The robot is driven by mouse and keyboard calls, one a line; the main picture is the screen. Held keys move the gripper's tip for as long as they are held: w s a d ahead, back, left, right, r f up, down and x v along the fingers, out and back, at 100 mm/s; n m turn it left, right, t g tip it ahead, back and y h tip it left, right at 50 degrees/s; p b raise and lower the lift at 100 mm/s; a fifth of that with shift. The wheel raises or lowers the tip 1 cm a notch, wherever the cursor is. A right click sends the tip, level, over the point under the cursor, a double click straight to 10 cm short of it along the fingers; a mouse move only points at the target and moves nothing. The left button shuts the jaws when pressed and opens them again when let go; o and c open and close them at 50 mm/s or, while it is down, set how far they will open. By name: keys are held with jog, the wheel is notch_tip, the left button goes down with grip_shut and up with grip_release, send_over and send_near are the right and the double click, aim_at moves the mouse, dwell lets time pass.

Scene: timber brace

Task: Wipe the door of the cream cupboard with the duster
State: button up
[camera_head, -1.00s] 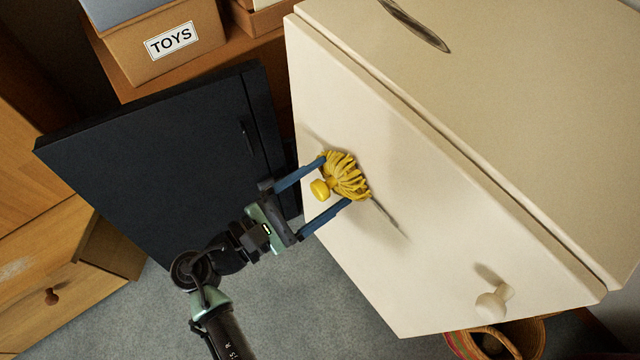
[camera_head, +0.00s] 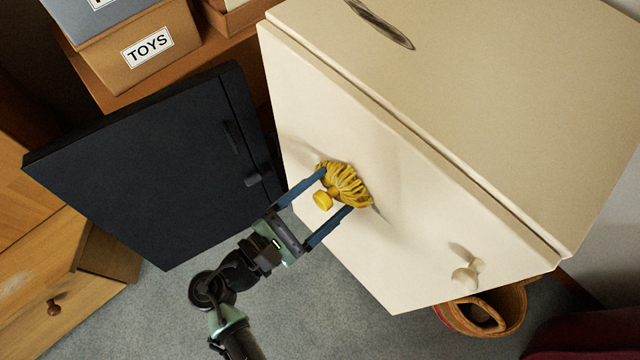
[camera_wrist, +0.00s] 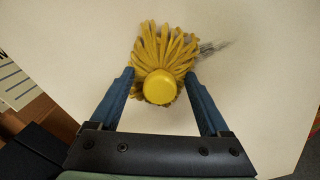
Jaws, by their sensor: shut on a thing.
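The cream cupboard (camera_head: 480,120) stands tilted in the head view, with its door (camera_head: 310,110) facing my arm and a round cream knob (camera_head: 466,276) near the lower right. My gripper (camera_head: 337,191) is shut on the yellow duster (camera_head: 350,186), one blue finger on each side. The duster's strands are spread against the middle of the door and its round yellow end faces me. In the wrist view the duster (camera_wrist: 165,48) lies against the pale door (camera_wrist: 80,50). A grey smudge (camera_wrist: 214,47) shows beside the strands; the duster may hide part of it.
A dark cabinet (camera_head: 140,170) stands left of my gripper. Boxes, one labelled TOYS (camera_head: 150,60), sit on a wooden surface at the back. A wooden drawer unit (camera_head: 40,310) is at lower left. A woven basket (camera_head: 510,305) is below the cupboard. Grey floor is open in front.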

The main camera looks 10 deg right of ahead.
aim_at(351, 202)
jog(key=shift+s+d+r+p, duration=0.1)
jog(key=shift+s+d+p, duration=0.95)
jog(key=shift+s, duration=0.2)
jog(key=shift+s+d+p, duration=0.75)
jog(key=shift+s, duration=0.25)
jog(key=shift+s+d+p, duration=0.7)
jog(key=shift+s+d, duration=0.05)
jog(key=shift+s, duration=0.25)
jog(key=shift+s+d+p, duration=0.75)
jog(key=shift+s, duration=0.25)
jog(key=shift+w+a, duration=1.3)
jog(key=shift+w, duration=0.25)
jog(key=shift+w+a+b, duration=0.55)
jog(key=shift+w+a, duration=0.45)
jog(key=shift+w, duration=0.5)
jog(key=shift+w+a+b, duration=0.55)
jog(key=shift+w+a, duration=0.5)
jog(key=shift+w, duration=0.5)
jog(key=shift+w+a+b, duration=0.55)
jog(key=shift+w+a, duration=0.45)
jog(key=shift+w, duration=0.5)
jog(key=shift+p+v, duration=0.45)
jog(key=shift+v, duration=2.6)
jog(key=shift+a, duration=0.1)
jog(key=shift+c, duration=0.2)
